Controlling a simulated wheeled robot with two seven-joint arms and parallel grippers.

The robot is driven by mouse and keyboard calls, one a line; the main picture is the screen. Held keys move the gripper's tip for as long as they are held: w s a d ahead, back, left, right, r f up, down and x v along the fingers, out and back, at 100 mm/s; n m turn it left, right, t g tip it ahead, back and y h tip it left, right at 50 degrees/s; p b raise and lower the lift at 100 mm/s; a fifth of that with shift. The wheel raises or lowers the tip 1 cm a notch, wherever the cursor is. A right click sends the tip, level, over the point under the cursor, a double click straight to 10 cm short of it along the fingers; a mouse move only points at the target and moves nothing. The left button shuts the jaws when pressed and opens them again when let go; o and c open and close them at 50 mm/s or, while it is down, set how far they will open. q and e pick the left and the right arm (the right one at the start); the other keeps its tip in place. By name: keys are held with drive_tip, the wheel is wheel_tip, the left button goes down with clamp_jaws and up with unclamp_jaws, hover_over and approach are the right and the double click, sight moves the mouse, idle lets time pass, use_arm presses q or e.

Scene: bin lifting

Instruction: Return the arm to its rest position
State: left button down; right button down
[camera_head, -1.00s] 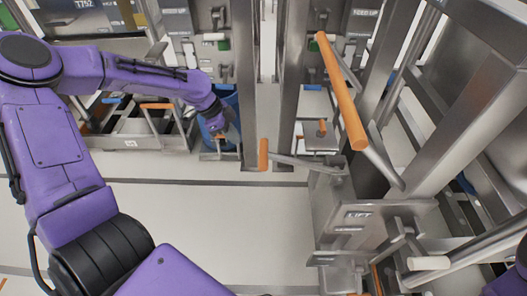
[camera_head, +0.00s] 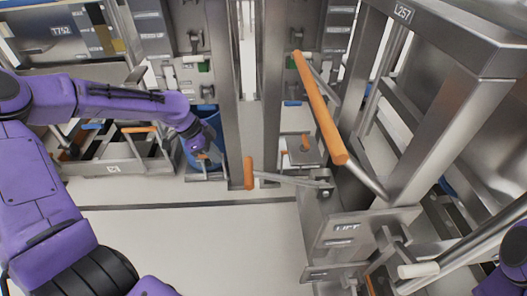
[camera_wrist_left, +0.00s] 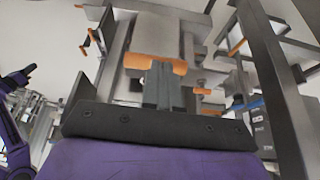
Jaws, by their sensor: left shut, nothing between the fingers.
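My left arm (camera_head: 110,98) is purple. It comes in from the left in the head view and reaches out toward the back. Its gripper (camera_head: 207,157) is small there and lies in front of a blue bin (camera_head: 213,125); I cannot tell whether they touch. In the left wrist view my left gripper (camera_wrist_left: 164,85) has its grey fingers together with nothing between them. An orange bar shows just beyond the fingers there. A purple part of my right arm (camera_head: 505,280) shows at the bottom right corner; its gripper is out of view.
A steel frame with a long orange handle (camera_head: 320,105) stands at the right. A lever with an orange grip (camera_head: 248,173) sticks out left from the box marked LIFT (camera_head: 345,228). Steel posts (camera_head: 240,90) stand near my left gripper. The pale floor (camera_head: 200,250) in front is clear.

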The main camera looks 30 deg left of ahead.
use_arm(q)
drive_tip(key=w+d+r+n+t+y, duration=0.25)
drive_tip(key=w+n+t, duration=0.4)
drive_tip(key=n, duration=0.55)
drive_tip(key=s+d+f+n+g+y+p, duration=0.1)
drive_tip(key=s+d+f+n+g, duration=0.1)
drive_tip(key=s+f, duration=0.5)
drive_tip(key=s+d+f+n+g+y+p, duration=0.1)
drive_tip(key=s+f, duration=0.6)
drive_tip(key=s, duration=0.7)
drive_tip(key=s+d+f+n+g+y+p, duration=0.1)
drive_tip(key=s+d+f+n+g+y, duration=0.2)
drive_tip(key=s+f, duration=0.4)
drive_tip(key=s, duration=0.4)
drive_tip(key=shift+s+n+p, duration=0.3)
drive_tip(key=shift+n, duration=0.1)
drive_tip(key=shift+s+d+y, duration=0.1)
drive_tip(key=shift+y, duration=0.15)
